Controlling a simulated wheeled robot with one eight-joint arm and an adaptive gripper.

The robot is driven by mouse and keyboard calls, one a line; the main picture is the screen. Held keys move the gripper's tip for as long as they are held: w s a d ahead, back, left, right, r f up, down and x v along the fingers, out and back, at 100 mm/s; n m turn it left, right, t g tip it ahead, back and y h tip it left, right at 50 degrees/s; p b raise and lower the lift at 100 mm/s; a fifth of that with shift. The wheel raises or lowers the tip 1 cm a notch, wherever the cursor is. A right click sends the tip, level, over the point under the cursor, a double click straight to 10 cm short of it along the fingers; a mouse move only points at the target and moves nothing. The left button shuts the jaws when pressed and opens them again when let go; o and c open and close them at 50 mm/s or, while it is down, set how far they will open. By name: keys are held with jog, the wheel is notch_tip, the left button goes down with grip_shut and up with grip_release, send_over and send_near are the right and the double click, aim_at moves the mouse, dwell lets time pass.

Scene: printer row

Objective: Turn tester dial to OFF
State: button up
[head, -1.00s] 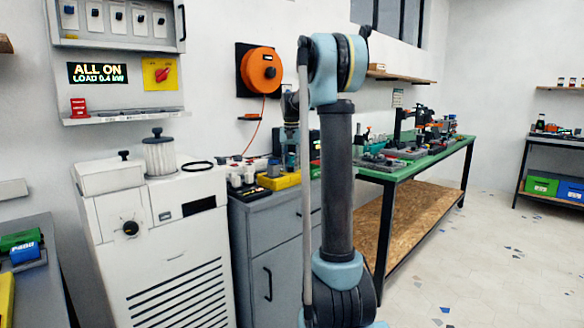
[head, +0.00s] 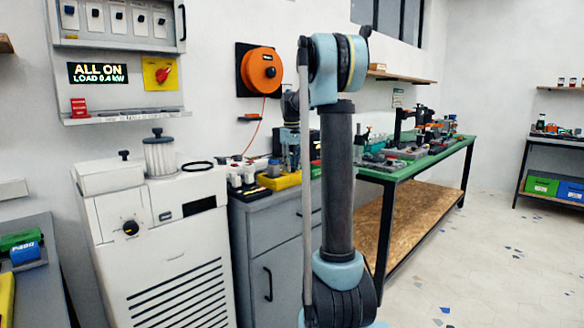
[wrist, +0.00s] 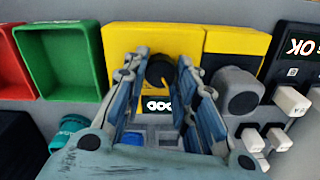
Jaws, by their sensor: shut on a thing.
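The tester is a yellow block (wrist: 152,40) with a black dial (wrist: 160,74) and a small dark display below it, its white characters upside down in the wrist view. My gripper (wrist: 161,70) is around the dial, one blue-grey finger on each side, and shut on it. The fingers hide the dial's sides and part of the tester's lower face. I cannot read the dial's position marks. In the head view, the yellow tester (head: 284,182) sits on the grey cabinet, with my gripper (head: 291,166) low over it, small and partly hidden.
In the wrist view, a green bin (wrist: 65,60) and a red bin (wrist: 12,65) stand left. A second yellow-and-black device (wrist: 235,45) with a grey knob (wrist: 237,90), and white plugs (wrist: 290,100), stand close right. A white machine (head: 150,240) stands left of the grey cabinet (head: 270,225).

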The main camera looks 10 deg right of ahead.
jog(key=shift+w+n, duration=0.15)
jog(key=shift+n, duration=0.85)
jog(key=shift+o, duration=0.2)
jog(key=shift+d, duration=0.1)
jog(key=o, duration=1)
jog(key=shift+o, duration=0.2)
notch_tip(320, 180, up, 12)
